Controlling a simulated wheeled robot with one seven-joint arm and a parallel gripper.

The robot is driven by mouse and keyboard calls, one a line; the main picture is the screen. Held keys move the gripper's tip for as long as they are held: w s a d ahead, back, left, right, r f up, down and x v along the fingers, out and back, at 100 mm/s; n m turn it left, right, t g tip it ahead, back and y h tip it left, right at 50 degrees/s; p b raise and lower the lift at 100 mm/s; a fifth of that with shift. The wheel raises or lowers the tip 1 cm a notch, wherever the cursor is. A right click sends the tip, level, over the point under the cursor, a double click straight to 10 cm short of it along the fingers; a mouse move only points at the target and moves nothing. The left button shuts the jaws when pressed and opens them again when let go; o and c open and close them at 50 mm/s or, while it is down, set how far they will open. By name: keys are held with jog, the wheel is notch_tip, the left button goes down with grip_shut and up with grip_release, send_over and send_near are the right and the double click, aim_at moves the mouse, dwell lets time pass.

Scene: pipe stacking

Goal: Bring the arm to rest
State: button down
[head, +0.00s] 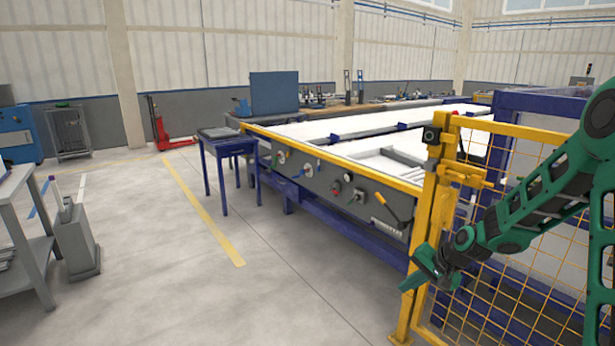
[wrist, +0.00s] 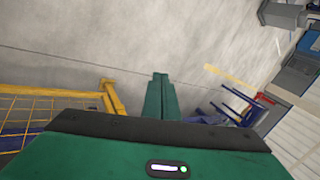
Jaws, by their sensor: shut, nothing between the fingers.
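My arm is green and black and comes in from the right edge in the head view. My gripper (head: 413,283) is at its end, low on the right, in front of the yellow mesh gate. In the wrist view the two green fingers of my gripper (wrist: 160,78) lie together, with nothing between them. Bare floor shows beyond the fingertips. No pipe can be made out in either view.
A yellow mesh gate (head: 497,247) stands close behind my gripper. A long machine bench (head: 335,189) and a small blue table (head: 228,147) stand further back. A grey shelf table (head: 20,225) and a bin (head: 75,240) are at left. The middle floor is clear.

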jog(key=s+d+r+g+h, duration=0.15)
jog(key=s+d+r, duration=0.3)
jog(key=s, duration=0.55)
jog(key=s+d+r+n+g+h, duration=0.15)
jog(key=s+d+r, duration=0.35)
jog(key=s, duration=0.5)
jog(key=s+d+r+g+h, duration=0.1)
jog(key=s+d+r+h, duration=0.15)
jog(key=s+r, duration=0.55)
jog(key=s+y, duration=0.1)
jog(key=s, duration=1.2)
jog(key=shift+f+g, duration=0.35)
jog(key=shift+g, duration=0.05)
jog(key=shift+a+m, duration=0.1)
jog(key=shift+m, duration=0.15)
jog(key=shift+w+f, duration=0.25)
jog(key=shift+w, duration=0.4)
